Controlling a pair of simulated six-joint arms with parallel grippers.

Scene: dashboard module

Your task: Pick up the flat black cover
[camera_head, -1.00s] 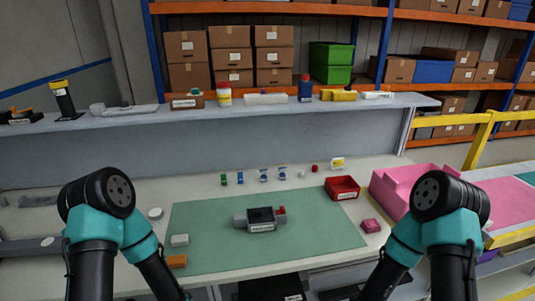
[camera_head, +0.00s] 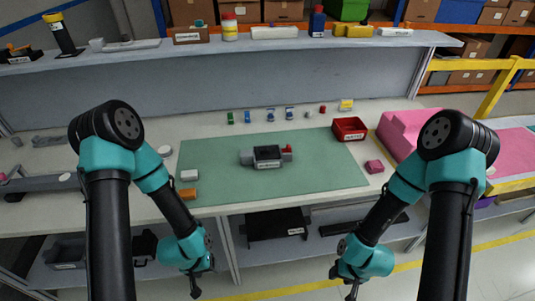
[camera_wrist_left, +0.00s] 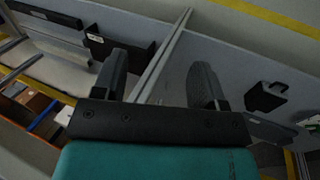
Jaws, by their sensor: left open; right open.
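A flat black piece with a white label (camera_head: 277,225), which looks like the flat black cover, lies on the lower shelf under the table. The left wrist view shows a labelled dark flat piece (camera_wrist_left: 108,48) beyond the left finger, probably the same one. My left gripper (camera_head: 197,284) hangs in front of the table edge, left of and apart from it; its two fingers show open and empty in the left wrist view (camera_wrist_left: 160,78). My right gripper (camera_head: 352,288) hangs to the right of it, also open and empty. Part of the piece lies in the shelf's shadow.
A grey module with a black top (camera_head: 267,157) sits on the green mat (camera_head: 320,176). A long black bar (camera_head: 362,226) lies right on the lower shelf; dark bins (camera_head: 66,252) stand left. A table leg (camera_head: 229,250) and the table's front edge are near my left gripper.

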